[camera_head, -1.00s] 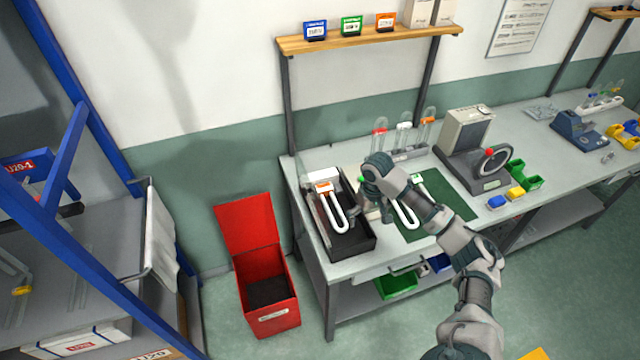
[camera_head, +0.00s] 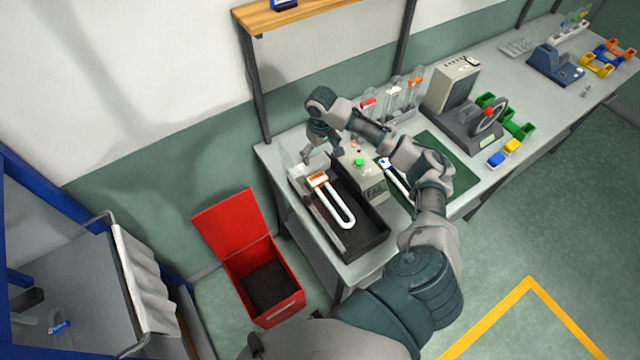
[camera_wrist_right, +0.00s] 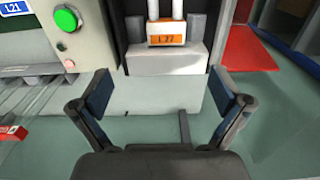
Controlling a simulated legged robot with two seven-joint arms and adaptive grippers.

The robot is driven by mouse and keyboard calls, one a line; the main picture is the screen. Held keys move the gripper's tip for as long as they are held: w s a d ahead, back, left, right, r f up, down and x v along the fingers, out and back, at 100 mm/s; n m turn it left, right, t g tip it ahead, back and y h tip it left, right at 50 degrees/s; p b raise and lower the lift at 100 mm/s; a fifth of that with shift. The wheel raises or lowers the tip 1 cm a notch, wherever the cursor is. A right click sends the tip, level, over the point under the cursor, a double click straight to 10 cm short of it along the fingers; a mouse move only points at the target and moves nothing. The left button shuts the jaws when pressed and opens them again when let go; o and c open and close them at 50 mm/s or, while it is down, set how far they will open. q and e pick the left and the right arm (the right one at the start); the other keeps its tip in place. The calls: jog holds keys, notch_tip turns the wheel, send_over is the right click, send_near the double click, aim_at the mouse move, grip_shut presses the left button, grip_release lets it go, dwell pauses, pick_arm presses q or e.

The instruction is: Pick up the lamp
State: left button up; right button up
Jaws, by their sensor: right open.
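A U-shaped white lamp with an orange base (camera_head: 333,197) lies in the black tray (camera_head: 372,246) on the bench's left end. My right gripper (camera_head: 322,155) is over the far end of the tray, near the lamp's base. In the wrist view the fingers (camera_wrist_right: 160,92) are open and empty, with the lamp ahead of them, apart from it. My left gripper is not in view.
A grey box with a green button (camera_head: 350,166) stands right of the tray. A blue-based lamp (camera_head: 396,178) lies on the green mat (camera_head: 462,178). An open red bin (camera_head: 262,270) is on the floor.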

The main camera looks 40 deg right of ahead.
aim_at(317, 178)
jog(key=f, duration=1)
jog(key=shift+w+a+p, duration=0.15)
jog(key=shift+w+p, duration=0.05)
jog(key=shift+p, duration=0.2)
jog(key=f, duration=0.5)
jog(key=shift+w+a+p, duration=0.3)
jog(key=shift+w+p, duration=0.05)
jog(key=shift+s+r, duration=0.1)
jog(key=c, duration=1.3)
